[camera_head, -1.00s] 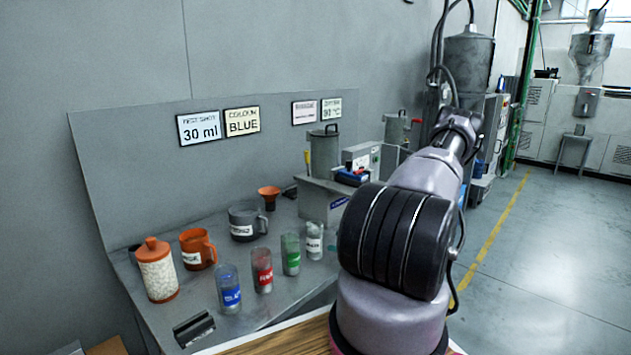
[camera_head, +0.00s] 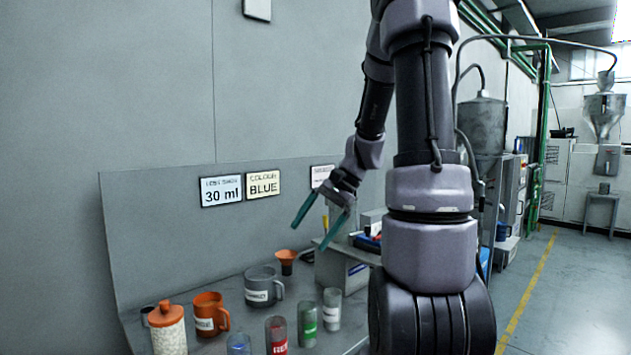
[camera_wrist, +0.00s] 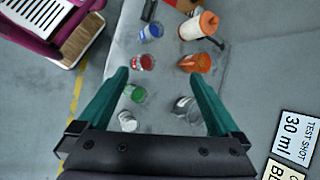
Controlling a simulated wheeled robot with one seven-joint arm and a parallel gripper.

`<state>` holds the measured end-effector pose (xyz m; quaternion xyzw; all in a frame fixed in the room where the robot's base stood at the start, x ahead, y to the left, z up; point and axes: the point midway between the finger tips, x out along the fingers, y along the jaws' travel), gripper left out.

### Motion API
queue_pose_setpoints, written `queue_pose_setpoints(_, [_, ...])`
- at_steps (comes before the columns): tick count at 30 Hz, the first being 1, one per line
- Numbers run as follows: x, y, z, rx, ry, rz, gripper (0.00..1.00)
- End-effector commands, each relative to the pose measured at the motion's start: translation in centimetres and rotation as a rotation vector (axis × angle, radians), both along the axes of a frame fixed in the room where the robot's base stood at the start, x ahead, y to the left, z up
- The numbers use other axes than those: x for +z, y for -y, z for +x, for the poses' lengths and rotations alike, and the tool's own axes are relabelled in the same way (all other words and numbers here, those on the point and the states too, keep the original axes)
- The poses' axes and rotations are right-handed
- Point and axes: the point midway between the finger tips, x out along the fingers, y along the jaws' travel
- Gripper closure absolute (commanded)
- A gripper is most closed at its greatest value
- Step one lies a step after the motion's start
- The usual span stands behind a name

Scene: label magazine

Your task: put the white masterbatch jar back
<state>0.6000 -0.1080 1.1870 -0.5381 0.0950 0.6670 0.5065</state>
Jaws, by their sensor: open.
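The white masterbatch jar (camera_head: 332,309) stands upright on the grey bench, at the right end of a row of jars beside the green jar (camera_head: 307,324). In the wrist view the white jar (camera_wrist: 127,121) is at the lower left, near the left finger. My gripper (camera_head: 318,222) is open and empty, raised above the bench with its teal fingers pointing down and left. In the wrist view my gripper (camera_wrist: 165,95) has its fingers wide apart, with the jars and mugs well below them.
Red (camera_head: 277,335) and blue (camera_head: 239,344) jars continue the row. Behind are a grey mug (camera_head: 262,287), an orange mug (camera_head: 210,314), a lidded orange-and-white canister (camera_head: 168,328) and an orange funnel (camera_head: 287,261). A grey machine box (camera_head: 340,272) stands at the right. Signs reading "30 ml" (camera_head: 221,191) and "COLOUR BLUE" (camera_head: 263,184) hang behind.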

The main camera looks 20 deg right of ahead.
Motion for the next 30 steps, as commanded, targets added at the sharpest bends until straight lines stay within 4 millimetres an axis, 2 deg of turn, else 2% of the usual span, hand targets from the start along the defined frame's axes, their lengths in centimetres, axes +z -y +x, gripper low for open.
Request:
queue_pose_setpoints(1, [1.7, -1.0, -1.0, 0.045, 0.052, -0.064, 0.01])
queue_pose_setpoints(6, [6.1, -3.1, -4.6, 0.161, 0.216, -0.257, 0.01])
queue_pose_setpoints(15, [12.1, -4.9, -10.8, 0.297, 0.548, -0.516, 0.01])
queue_pose_setpoints(21, [13.8, -5.1, -12.8, 0.327, 0.678, -0.586, 0.01])
queue_pose_setpoints(30, [14.0, -5.0, -13.2, 0.330, 0.698, -0.598, 0.01])
